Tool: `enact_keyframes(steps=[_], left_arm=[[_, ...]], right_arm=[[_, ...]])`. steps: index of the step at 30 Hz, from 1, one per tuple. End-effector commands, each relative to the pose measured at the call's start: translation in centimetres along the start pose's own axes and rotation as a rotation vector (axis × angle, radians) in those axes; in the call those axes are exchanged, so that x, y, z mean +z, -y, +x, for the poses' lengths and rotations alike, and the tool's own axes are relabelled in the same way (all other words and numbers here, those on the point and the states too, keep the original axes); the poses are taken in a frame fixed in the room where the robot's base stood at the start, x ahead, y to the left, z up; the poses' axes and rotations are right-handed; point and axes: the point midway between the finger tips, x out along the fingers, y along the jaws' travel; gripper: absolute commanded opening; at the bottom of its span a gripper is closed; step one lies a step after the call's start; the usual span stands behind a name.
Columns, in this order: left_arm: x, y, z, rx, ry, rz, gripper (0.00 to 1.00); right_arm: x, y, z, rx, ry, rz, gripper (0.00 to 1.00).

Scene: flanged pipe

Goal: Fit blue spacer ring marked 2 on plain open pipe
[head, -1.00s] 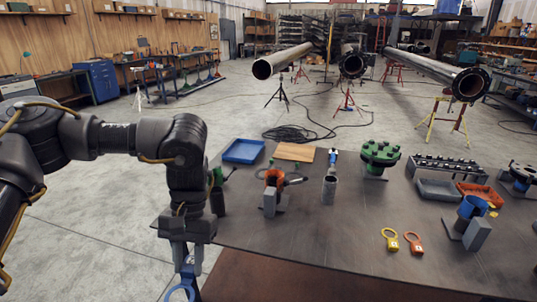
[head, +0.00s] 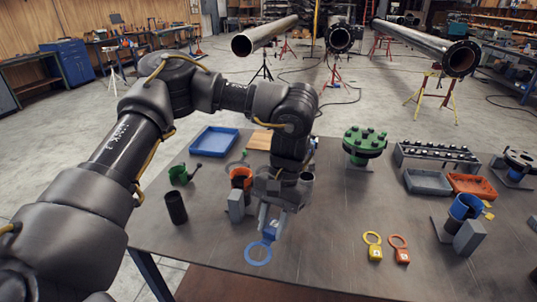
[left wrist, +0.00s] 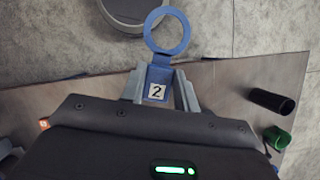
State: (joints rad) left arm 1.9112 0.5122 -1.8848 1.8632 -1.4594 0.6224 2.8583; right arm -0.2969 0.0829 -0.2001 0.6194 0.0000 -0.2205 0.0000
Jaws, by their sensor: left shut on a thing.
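My left gripper (head: 270,214) is shut on the tab of the blue spacer ring (head: 258,253), with the ring hanging below the fingers over the front left of the table. In the left wrist view the ring (left wrist: 167,50) points away from the fingers, and its tab shows a 2. The ring is empty. A large pipe with a plain open end (head: 243,45) lies on stands in the back. A black open tube (head: 176,207) stands on the table left of my gripper. A grey upright pipe piece (head: 307,180) is partly hidden behind my arm. My right gripper is not in view.
Yellow (head: 374,247) and orange (head: 399,249) ring tags lie right of my gripper. An orange-topped holder (head: 239,186) is close on its left. A green bolted flange (head: 365,144), trays and a blue-collared holder (head: 465,209) stand farther right. The table's front middle is clear.

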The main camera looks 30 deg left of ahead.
Motion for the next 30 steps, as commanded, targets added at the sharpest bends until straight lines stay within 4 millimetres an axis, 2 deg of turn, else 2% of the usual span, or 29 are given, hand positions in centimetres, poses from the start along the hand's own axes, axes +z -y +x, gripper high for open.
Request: enact_keyframes(steps=[5,8,11,16,20,23,30], left_arm=[[-0.5,-0.3,-0.3,-0.029,-0.001,0.060,0.05],[-1.6,-0.7,-0.8,-0.084,-0.002,0.186,0.05],[-3.2,-0.9,-1.4,-0.171,-0.002,0.384,0.05],[-6.8,-0.1,-2.8,-0.356,0.001,0.829,0.05],[-9.6,2.0,-3.8,-0.504,0.001,1.199,0.05],[-11.6,4.3,-4.4,-0.612,-0.001,1.474,0.05],[-14.6,11.2,-5.2,-0.821,-0.009,1.996,0.05]], right_arm=[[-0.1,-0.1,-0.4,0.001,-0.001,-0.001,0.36],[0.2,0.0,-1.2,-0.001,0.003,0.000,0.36],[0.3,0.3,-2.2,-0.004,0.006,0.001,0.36],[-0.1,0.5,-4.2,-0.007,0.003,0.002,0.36],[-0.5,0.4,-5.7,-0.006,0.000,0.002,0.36],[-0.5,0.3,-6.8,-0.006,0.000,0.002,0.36],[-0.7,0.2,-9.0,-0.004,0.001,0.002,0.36]])
